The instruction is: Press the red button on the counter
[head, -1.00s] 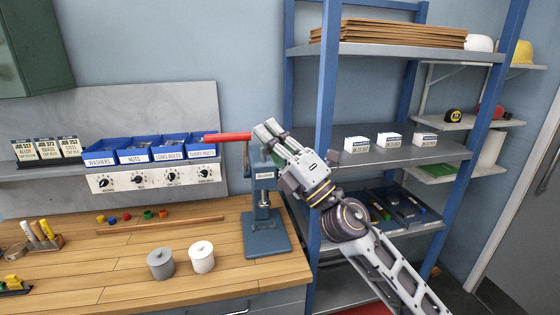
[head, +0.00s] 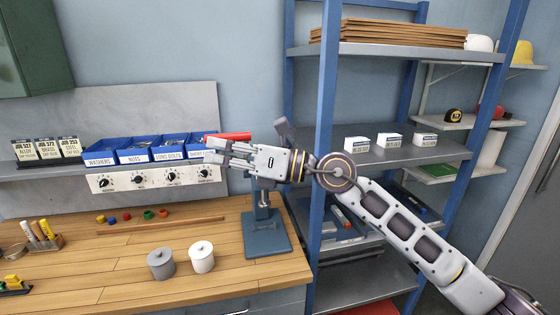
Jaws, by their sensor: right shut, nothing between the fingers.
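Several small coloured pieces sit in a loose row at the back of the wooden counter (head: 110,273). One is a small red piece (head: 126,216), the only red thing I see on the countertop; it is too small to tell whether it is a button. My right gripper (head: 214,152) reaches in from the right, its fingers pointing left. It is shut and empty, in front of the blue bins and the press, to the right of the red piece and above the counter. It partly hides the press and the rightmost bin. My left gripper is not in view.
A grey canister (head: 160,264) and a white canister (head: 202,258) stand in front. A wooden strip (head: 160,225) lies before the coloured pieces. Blue shelving (head: 328,110) stands at right. The front-left counter has free room.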

